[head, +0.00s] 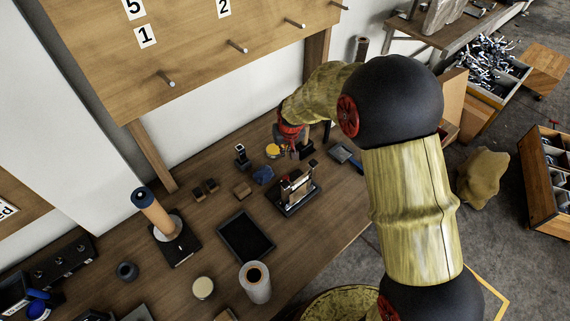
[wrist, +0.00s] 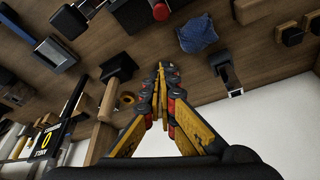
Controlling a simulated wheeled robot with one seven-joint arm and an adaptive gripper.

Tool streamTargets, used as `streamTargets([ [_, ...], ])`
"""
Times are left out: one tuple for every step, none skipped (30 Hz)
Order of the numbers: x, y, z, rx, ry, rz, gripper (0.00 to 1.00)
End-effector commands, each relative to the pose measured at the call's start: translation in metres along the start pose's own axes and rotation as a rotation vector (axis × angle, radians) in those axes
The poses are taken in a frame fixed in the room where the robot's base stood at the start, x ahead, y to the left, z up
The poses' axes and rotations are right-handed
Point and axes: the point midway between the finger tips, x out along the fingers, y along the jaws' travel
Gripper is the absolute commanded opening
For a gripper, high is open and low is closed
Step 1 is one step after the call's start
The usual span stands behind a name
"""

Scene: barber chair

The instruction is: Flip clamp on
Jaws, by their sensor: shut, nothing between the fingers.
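A small black device with a metal lever, which looks like the clamp (head: 242,157), stands on the wooden workbench near the back. In the wrist view this clamp (wrist: 226,72) is to the right of my fingertips and apart from them. Its lever points toward the wall side, but I cannot tell exactly how it is set. My gripper (wrist: 160,68) is shut, its fingers together with nothing between them. In the head view my gripper (head: 290,135) is at the back of the bench, to the right of the clamp, partly hidden by my arm.
A crumpled blue cloth (head: 263,175) lies near the clamp, close to a black-and-metal device (head: 295,190). A dark tray (head: 246,236) lies in front. A pegboard (head: 200,45) overhangs the bench.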

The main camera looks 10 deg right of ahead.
Motion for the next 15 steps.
streamTargets([
  [0.003, 0.000, 0.000, 0.000, -0.001, 0.000, 0.00],
  [0.005, 0.000, 0.000, 0.000, -0.001, 0.000, 0.00],
  [0.009, 0.000, 0.001, 0.000, -0.001, 0.000, 0.00],
  [0.012, 0.000, 0.001, 0.000, -0.002, 0.000, 0.00],
  [0.017, 0.000, 0.001, 0.000, -0.002, 0.000, 0.00],
  [0.023, 0.000, 0.002, 0.000, -0.003, 0.000, 0.00],
  [0.028, 0.000, 0.002, 0.000, -0.004, 0.000, 0.00],
  [0.034, 0.000, 0.002, 0.000, -0.004, 0.000, 0.00],
  [0.042, 0.000, 0.002, 0.000, -0.003, 0.000, 0.00],
  [0.047, 0.000, 0.001, 0.000, -0.002, 0.000, 0.00],
  [0.053, 0.000, 0.002, -0.001, -0.003, 0.000, 0.00],
  [0.060, 0.000, 0.002, -0.001, -0.003, 0.000, 0.00],
  [0.065, 0.000, 0.002, -0.001, -0.003, 0.000, 0.00],
  [0.070, 0.000, 0.002, -0.001, -0.003, 0.000, 0.00],
  [0.077, 0.000, 0.001, -0.001, -0.002, 0.000, 0.00],
])
